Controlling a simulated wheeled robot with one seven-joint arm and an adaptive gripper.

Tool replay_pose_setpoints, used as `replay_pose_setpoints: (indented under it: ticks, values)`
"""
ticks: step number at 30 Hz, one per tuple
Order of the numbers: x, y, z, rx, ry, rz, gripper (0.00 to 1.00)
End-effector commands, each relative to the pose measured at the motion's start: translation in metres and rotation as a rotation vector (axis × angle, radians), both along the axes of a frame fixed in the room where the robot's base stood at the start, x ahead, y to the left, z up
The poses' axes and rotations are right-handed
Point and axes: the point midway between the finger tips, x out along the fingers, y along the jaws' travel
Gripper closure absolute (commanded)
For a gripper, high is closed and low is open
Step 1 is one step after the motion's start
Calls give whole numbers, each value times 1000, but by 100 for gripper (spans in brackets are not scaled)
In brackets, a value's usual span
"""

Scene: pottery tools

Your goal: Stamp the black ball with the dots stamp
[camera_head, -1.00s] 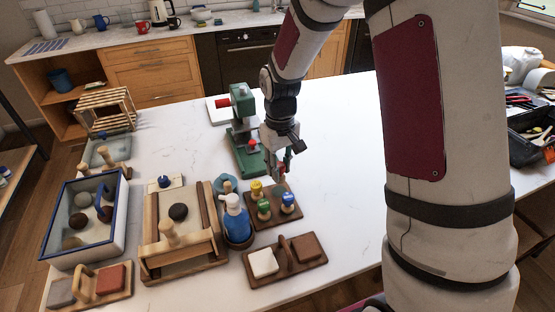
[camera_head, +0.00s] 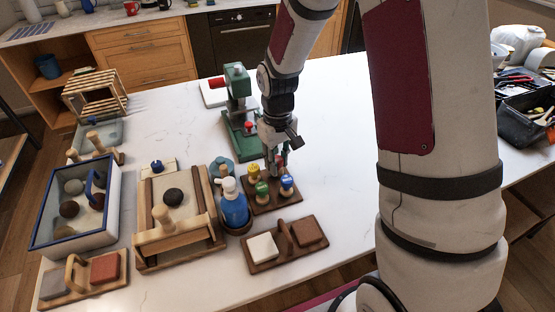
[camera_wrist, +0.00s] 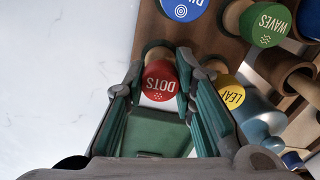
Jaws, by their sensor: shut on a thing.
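The black ball (camera_head: 173,197) rests on the wooden-framed work board (camera_head: 212,225) left of centre in the head view. My gripper (camera_head: 276,168) is at the back of the stamp rack (camera_head: 262,208), right of the ball. In the wrist view my gripper's fingers (camera_wrist: 163,95) stand on both sides of the red-capped dots stamp (camera_wrist: 160,80), shut on it. Its cap reads DOTS. Its lower end is mostly hidden, so I cannot tell whether it is clear of the rack.
Yellow leaf (camera_wrist: 230,92), green waves (camera_wrist: 266,24) and blue (camera_head: 287,182) stamps crowd the rack around my gripper. A blue spray bottle (camera_head: 233,208) stands between rack and work board. A green press (camera_head: 238,100) is behind. The table right of the rack is bare.

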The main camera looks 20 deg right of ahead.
Motion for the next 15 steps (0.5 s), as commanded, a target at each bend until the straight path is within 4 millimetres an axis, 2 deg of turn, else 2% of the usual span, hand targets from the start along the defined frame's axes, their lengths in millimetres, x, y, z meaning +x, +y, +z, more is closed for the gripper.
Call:
replay_pose_setpoints:
  ticks: [15]
  values:
    - [0,0,-5,0,0,0,99]
